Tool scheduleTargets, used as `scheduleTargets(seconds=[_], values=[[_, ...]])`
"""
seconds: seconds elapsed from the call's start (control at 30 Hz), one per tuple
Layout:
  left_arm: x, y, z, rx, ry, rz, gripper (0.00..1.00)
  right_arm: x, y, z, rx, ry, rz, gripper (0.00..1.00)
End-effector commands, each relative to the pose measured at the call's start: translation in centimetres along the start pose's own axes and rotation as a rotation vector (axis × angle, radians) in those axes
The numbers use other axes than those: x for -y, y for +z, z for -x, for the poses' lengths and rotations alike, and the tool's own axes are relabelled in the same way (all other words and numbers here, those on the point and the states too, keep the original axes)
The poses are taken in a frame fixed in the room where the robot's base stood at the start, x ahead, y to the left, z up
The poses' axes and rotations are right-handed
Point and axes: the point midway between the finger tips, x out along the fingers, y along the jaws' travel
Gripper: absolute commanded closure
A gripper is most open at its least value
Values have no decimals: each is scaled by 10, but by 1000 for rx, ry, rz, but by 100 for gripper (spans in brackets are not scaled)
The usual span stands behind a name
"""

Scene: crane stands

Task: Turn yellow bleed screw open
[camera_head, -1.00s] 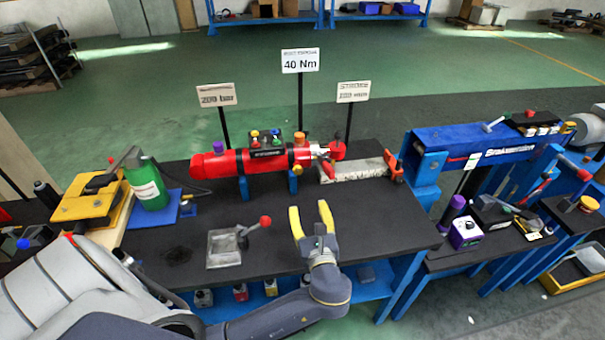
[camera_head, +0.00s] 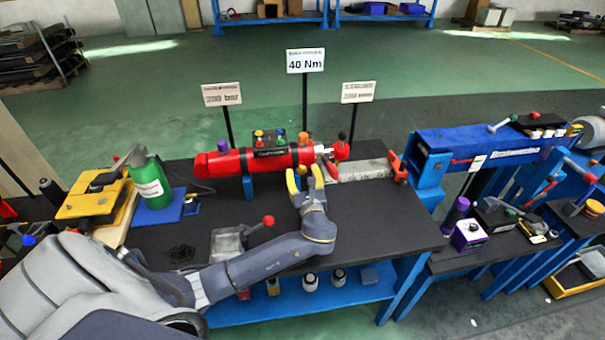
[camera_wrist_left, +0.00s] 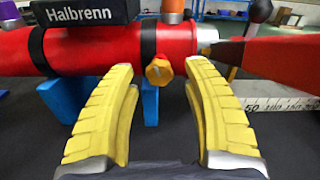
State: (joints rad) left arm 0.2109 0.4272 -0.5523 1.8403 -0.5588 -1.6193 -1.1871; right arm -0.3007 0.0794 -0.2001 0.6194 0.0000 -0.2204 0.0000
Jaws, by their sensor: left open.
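The yellow bleed screw (camera_wrist_left: 159,72) is a small hex-shaped head on the near side of the red cylinder (camera_wrist_left: 95,50), below a black band. My left gripper (camera_wrist_left: 160,68) has its two yellow fingers open, one on each side of the screw, with visible gaps and no clear contact. In the head view the left gripper (camera_head: 303,174) reaches up to the front of the red cylinder (camera_head: 245,162), near its right end; I cannot clearly make out the screw there. My right gripper is not in view.
Blue supports (camera_wrist_left: 66,98) hold the cylinder above the black bench (camera_head: 375,215). An orange cap (camera_head: 304,137) sits on top. A lever with a red ball (camera_head: 268,221) stands near my left arm. A green bottle (camera_head: 150,184) is at left, and a ruler (camera_head: 362,169) at right.

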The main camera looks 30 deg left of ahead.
Motion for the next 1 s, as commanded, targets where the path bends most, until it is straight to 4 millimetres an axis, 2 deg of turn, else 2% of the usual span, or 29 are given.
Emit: scheduleTargets(seconds=[0.2, 0.5, 0.93, 1.0], values=[[0, 0, -8, 0, 1, -1, 50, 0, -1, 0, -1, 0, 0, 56], [0, 0, -8, 0, 1, -1, 49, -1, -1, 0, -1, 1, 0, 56], [0, 0, -8, 0, 1, -1, 99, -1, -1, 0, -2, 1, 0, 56], [0, 0, -8, 0, 1, -1, 100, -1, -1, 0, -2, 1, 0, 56]])
